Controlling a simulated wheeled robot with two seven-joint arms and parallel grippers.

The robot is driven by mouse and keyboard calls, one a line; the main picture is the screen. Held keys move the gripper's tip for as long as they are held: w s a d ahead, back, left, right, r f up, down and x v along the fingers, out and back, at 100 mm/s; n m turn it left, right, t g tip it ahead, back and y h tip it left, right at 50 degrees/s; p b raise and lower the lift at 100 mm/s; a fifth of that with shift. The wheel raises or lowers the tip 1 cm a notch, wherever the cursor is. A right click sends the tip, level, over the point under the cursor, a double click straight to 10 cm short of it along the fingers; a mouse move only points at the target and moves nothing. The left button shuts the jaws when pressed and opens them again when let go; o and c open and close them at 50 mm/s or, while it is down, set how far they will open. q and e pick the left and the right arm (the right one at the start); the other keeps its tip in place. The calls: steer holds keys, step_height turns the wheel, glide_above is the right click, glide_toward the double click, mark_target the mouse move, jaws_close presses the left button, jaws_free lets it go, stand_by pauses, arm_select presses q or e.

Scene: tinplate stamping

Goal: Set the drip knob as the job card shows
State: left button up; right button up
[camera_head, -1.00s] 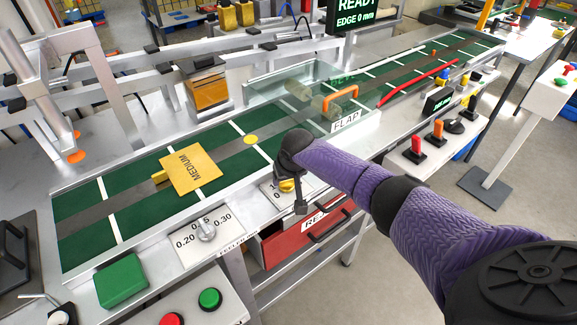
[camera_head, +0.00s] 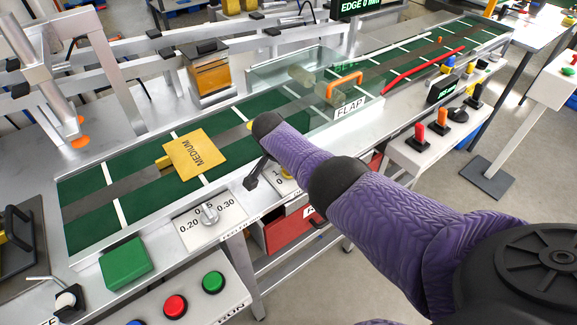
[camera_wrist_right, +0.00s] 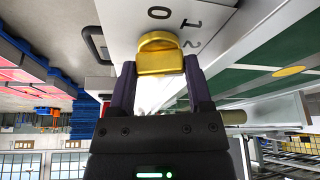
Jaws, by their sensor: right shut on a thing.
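The drip knob is a gold knob (camera_wrist_right: 160,55) on a white plate marked 0, 1 and 2. In the right wrist view the 0 is just above the knob, with 1 and 2 to its upper right. I cannot make out a pointer mark on it. My right gripper (camera_wrist_right: 159,68) is shut on the knob, one finger on each side. In the head view a bit of the knob (camera_head: 287,173) shows beside my right arm. A yellow card (camera_head: 197,155) reading MEDIUM lies on the green belt. My left gripper is out of view.
A grey selector knob (camera_head: 209,212) on a plate marked 0.20 to 0.30 is left of the drip knob. Below it are a green button (camera_head: 213,281) and a red button (camera_head: 175,306). A clear guard (camera_head: 290,75) and a FLAP label (camera_head: 350,107) stand behind.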

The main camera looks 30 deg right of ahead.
steer(key=m+g+b, duration=0.1)
steer(key=m+b, duration=0.1)
steer(key=shift+f+m+h, duration=0.1)
steer(key=shift+m+h, duration=0.2)
steer(key=shift+w+m+b, duration=0.1)
steer(key=shift+m+b, duration=0.3)
steer(key=shift+m, duration=0.1)
steer(key=o, duration=1.3)
steer(key=p+v, duration=0.7)
steer(key=v, duration=0.3)
steer(key=shift+w, duration=0.15)
steer(key=shift+d, duration=0.1)
